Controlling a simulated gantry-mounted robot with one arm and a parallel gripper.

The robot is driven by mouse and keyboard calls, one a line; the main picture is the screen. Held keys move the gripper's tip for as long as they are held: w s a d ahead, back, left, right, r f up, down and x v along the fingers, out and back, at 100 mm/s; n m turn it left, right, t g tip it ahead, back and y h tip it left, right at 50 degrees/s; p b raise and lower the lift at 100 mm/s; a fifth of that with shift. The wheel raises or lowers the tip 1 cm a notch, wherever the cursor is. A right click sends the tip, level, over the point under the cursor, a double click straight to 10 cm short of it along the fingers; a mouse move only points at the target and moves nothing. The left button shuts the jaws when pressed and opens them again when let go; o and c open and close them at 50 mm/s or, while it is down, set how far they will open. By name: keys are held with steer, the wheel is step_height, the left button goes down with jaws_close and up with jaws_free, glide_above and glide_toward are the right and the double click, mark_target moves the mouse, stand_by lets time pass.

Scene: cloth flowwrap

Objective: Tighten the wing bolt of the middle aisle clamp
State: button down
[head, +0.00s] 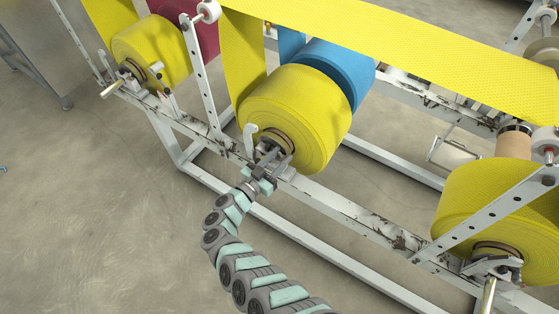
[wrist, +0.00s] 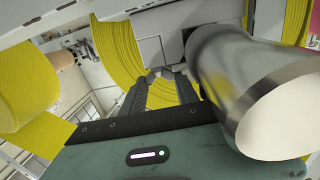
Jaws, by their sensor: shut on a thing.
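The middle yellow roll (head: 295,110) sits on its shaft in the frame. Its grey aisle clamp (head: 272,150) is at the near end of the core, with a raised lever on its left. My gripper (head: 264,172) is at the near side of this clamp, shut on its wing bolt, which the fingers mostly hide. In the wrist view my two dark fingers (wrist: 161,78) reach up to the grey clamp block (wrist: 165,42). The shiny round shaft end (wrist: 235,85) is close beside the fingers on the right.
A left yellow roll (head: 150,50) and a right yellow roll (head: 490,205) have similar clamps. The white rail (head: 345,208) runs along the front below the clamps. An upright post (head: 203,80) stands left of the middle roll. The floor (head: 100,220) in front is clear.

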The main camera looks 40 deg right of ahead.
steer(key=shift+f, duration=0.1)
stand_by(0.4)
steer(key=c, duration=0.9)
jaws_free()
steer(key=shift+s, duration=0.1)
steer(key=shift+a, duration=0.2)
